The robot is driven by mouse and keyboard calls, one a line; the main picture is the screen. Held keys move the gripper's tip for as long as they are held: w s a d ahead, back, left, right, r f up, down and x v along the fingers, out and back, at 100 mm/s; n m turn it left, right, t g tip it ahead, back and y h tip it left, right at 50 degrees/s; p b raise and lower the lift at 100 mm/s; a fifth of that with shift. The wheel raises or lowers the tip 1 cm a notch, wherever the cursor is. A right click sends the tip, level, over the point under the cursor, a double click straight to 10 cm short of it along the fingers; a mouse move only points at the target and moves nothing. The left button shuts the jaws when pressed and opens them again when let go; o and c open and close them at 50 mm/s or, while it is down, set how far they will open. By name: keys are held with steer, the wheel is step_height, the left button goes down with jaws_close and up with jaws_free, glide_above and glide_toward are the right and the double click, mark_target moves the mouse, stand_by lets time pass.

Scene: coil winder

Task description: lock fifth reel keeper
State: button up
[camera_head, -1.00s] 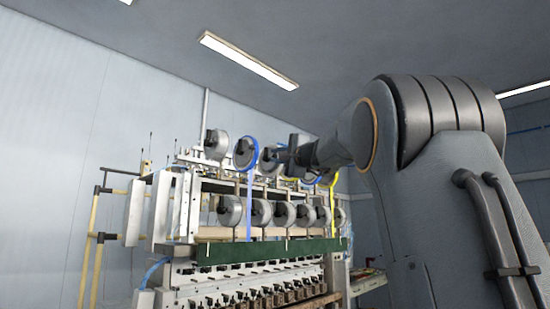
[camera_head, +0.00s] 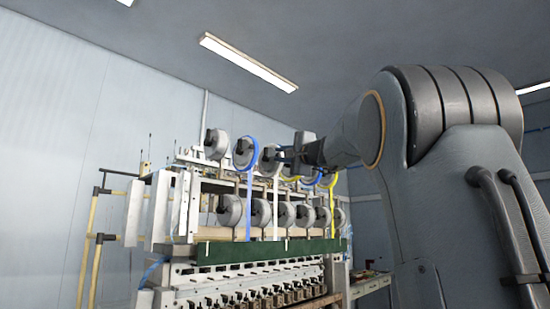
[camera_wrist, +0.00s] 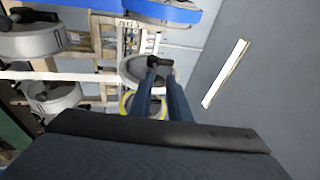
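The winder carries an upper row of reels with black keepers on their fronts. A bare grey reel (camera_head: 216,143) is at the left end, followed by a blue-banded reel (camera_head: 244,153) and a reel with a white strip (camera_head: 269,158). My gripper (camera_head: 285,151) is in front of the upper row, right of the white-strip reel, and partly covers the reels there. In the wrist view my two dark fingers (camera_wrist: 161,72) are apart with a gap between them. A grey reel (camera_wrist: 137,71) with a black keeper (camera_wrist: 162,62) is just beyond their tips; contact cannot be told.
A lower row of grey reels (camera_head: 230,211) is beneath, above a green beam (camera_head: 260,251). Blue, white and yellow strips hang between the rows. In the wrist view a blue-banded reel (camera_wrist: 165,11) and a yellow-banded reel (camera_wrist: 128,104) are close by. The right side is open.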

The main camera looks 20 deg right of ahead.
steer(key=shift+o, duration=0.9)
steer(key=shift+s+d, duration=0.1)
steer(key=s+b, duration=0.3)
steer(key=s, duration=0.4)
steer(key=shift+d, duration=0.15)
steer(key=shift+s, duration=0.1)
